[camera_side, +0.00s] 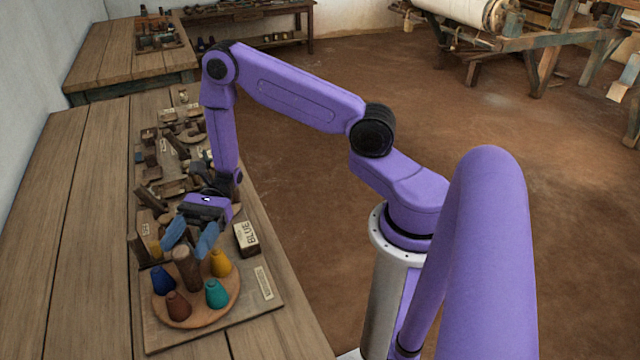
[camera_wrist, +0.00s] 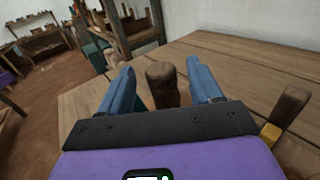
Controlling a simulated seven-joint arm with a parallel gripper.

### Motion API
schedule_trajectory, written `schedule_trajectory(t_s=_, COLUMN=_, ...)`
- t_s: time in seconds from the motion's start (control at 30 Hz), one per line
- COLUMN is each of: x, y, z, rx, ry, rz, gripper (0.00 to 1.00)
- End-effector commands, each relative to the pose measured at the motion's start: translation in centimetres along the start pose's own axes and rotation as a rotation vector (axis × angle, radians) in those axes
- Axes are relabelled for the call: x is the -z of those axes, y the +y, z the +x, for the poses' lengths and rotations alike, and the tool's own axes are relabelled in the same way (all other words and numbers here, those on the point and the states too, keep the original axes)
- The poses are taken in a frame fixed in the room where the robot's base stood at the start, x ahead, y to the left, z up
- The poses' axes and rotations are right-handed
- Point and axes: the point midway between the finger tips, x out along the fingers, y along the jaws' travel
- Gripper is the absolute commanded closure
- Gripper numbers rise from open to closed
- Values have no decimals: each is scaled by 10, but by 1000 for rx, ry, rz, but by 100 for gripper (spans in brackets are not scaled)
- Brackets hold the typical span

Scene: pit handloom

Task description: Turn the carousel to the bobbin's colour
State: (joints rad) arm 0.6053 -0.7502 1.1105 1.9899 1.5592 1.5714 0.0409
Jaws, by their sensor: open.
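The carousel (camera_side: 200,318) is a round wooden disc near the front end of the board on the bench in the side view. It carries a blue cone (camera_side: 162,281), a red-brown cone (camera_side: 178,306), a teal cone (camera_side: 216,294) and a yellow cone (camera_side: 221,264) around an upright wooden post (camera_side: 186,270). My gripper (camera_side: 188,246) is open with blue fingers around the top of the post. In the wrist view the post (camera_wrist: 162,84) stands between the fingers, with gaps on both sides. A block lettered BLUE (camera_side: 246,239) is right of my gripper. I cannot single out a separate bobbin.
A small label plate (camera_side: 264,283) lies on the board right of the carousel. Wooden pieces crowd the board behind my gripper. A wooden peg (camera_wrist: 289,106) with a yellow part stands at right in the wrist view. The bench's left side (camera_side: 75,260) is bare.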

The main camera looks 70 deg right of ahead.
Motion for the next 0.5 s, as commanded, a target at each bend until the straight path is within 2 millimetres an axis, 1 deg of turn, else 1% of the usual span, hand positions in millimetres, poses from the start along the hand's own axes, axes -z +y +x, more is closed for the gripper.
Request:
schedule_trajectory(t_s=0.03, x=0, y=-1, z=-10, rx=4, ry=0, rz=-1, gripper=36)
schedule_trajectory(t_s=0.5, x=0, y=-1, z=-89, rx=3, ry=0, rz=-1, gripper=36)
